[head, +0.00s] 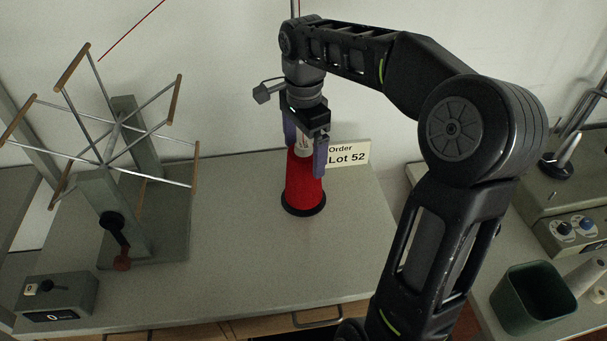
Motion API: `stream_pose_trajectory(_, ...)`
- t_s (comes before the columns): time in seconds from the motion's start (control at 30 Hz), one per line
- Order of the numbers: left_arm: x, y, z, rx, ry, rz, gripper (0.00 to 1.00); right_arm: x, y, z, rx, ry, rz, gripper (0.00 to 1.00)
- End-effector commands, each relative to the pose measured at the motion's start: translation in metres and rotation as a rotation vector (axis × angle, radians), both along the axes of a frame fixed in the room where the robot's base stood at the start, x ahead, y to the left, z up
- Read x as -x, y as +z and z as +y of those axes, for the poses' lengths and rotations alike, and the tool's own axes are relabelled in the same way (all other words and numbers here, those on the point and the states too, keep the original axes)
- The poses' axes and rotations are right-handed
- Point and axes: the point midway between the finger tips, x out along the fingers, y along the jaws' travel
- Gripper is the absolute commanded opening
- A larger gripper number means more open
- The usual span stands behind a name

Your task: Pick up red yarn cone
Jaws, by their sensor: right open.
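The red yarn cone (304,187) stands upright on the grey table, on a dark round base, in the middle of the head view. Its pale tip shows between the fingers of my right gripper (305,160). The right gripper points down over the cone from above, with one finger on each side of its upper part. Its jaws are open, and I cannot tell whether either finger touches the yarn. My left gripper is not in view.
A yarn winder with wooden-tipped spokes (116,130) stands at the left, with a small counter box (58,298) in front. A sign reading "Order Lot 52" (348,153) stands behind the cone. A green bin (533,298) is at the right. The table (230,260) is clear in front of the cone.

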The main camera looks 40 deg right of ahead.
Motion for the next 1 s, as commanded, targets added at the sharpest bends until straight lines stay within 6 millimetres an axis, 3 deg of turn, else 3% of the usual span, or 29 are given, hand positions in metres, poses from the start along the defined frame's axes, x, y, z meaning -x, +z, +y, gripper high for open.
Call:
stream_pose_trajectory(0.2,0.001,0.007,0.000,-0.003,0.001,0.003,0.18,0.000,-0.030,0.001,-0.001,-0.001,0.004,0.93)
stream_pose_trajectory(0.3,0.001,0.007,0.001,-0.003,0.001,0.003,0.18,0.000,-0.035,0.001,-0.001,-0.001,0.001,0.93)
stream_pose_trajectory(0.87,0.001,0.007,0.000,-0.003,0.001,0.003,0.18,0.000,-0.035,0.001,0.000,-0.001,0.001,0.93)
stream_pose_trajectory(1.0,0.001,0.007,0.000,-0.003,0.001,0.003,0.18,0.000,-0.035,0.001,0.000,-0.001,0.001,0.82)
